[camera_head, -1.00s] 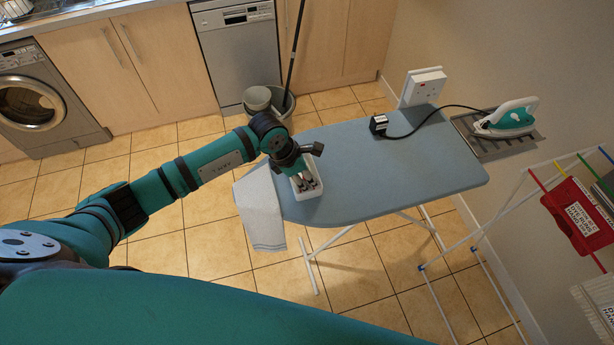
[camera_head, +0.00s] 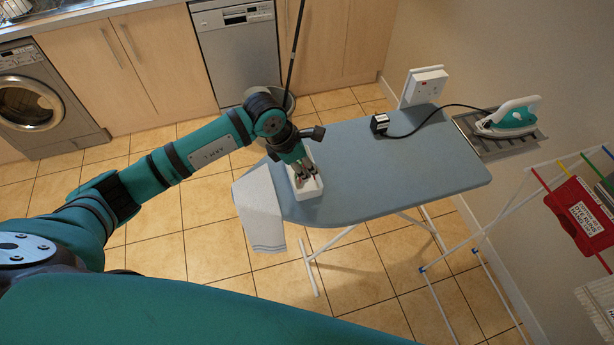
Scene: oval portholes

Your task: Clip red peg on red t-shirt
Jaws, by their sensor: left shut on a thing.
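My left gripper (camera_head: 305,176) reaches down into a small white box (camera_head: 309,192) on the near left end of the ironing board. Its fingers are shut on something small. A tiny spot of red shows at the fingertips, which fits the red peg, but the fingers and box hide most of it. The red t-shirt (camera_head: 578,217) with white lettering hangs on the drying rack at the right edge, far from the gripper. My right gripper is not in view.
The blue ironing board (camera_head: 400,185) is mostly clear. An iron (camera_head: 510,118) rests at its far right end, and a plug (camera_head: 379,123) with a black cable lies at the back. A white towel (camera_head: 260,210) hangs over the left end. The white drying rack (camera_head: 480,235) stands right.

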